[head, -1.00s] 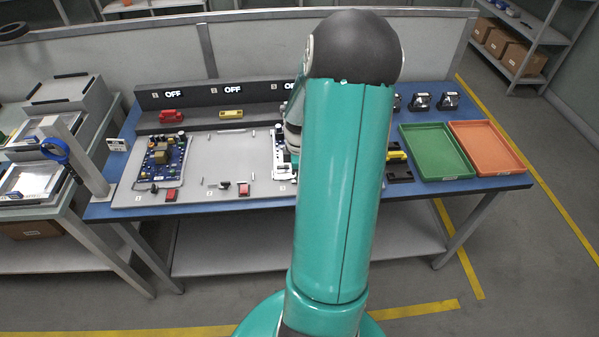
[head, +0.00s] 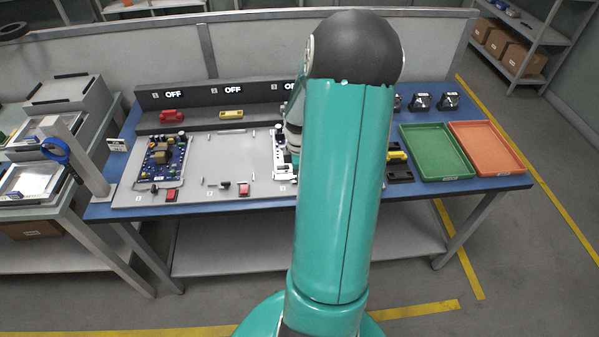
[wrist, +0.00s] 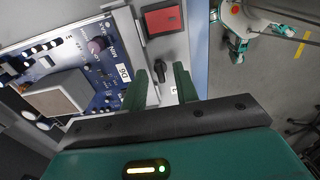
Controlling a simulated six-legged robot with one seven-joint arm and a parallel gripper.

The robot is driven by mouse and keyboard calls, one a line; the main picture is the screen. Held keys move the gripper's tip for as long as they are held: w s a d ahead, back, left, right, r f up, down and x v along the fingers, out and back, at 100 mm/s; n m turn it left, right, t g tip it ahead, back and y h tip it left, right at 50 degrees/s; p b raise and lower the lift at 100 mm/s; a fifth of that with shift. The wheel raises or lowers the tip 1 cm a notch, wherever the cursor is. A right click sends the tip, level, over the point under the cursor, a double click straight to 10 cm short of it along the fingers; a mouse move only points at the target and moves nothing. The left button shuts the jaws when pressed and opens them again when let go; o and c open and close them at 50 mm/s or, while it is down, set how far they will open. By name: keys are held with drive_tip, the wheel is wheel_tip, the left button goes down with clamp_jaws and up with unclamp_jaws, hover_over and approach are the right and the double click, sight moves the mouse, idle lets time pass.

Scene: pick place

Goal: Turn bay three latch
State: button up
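In the wrist view, a black latch (wrist: 157,91) stands on the grey plate (wrist: 182,48). The two green fingers of my gripper (wrist: 160,82) are on either side of it, open, with a visible gap to the right finger. A red switch (wrist: 162,20) lies beyond the latch. A blue circuit board (wrist: 98,62) lies to the left. In the head view, my arm hides the gripper, the bay three latch and part of the bay three board (head: 281,150).
Bay one holds a blue board (head: 165,157); bay two is empty, with its black latch (head: 225,185) and red switch (head: 244,189). Bay displays (head: 174,94) that show read OFF. Green (head: 470,176) and orange (head: 520,168) trays lie on the right of the blue table (head: 410,187).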

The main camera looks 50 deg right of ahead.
wheel_tip(320, 180, up, 14)
idle(0.6)
drive_tip(key=shift+f, duration=0.1)
drive_tip(key=w+a+r+m+t+h, duration=0.15)
drive_tip(key=a+r, duration=0.35)
drive_tip(key=a, duration=0.5)
drive_tip(key=w+a+r+m, duration=0.2)
drive_tip(key=w+a+r, duration=0.15)
drive_tip(key=a, duration=0.55)
drive_tip(key=s+a+r+m+t, duration=0.2)
drive_tip(key=s+a, duration=0.2)
drive_tip(key=a, duration=0.4)
drive_tip(key=s+a+r+m+t+y, duration=0.1)
drive_tip(key=s+a+r+m+t, duration=0.1)
drive_tip(key=a, duration=0.7)
drive_tip(key=shift+s+a+r+m, duration=0.25)
drive_tip(key=shift+s+m, duration=0.2)
drive_tip(key=shift+s, duration=0.5)
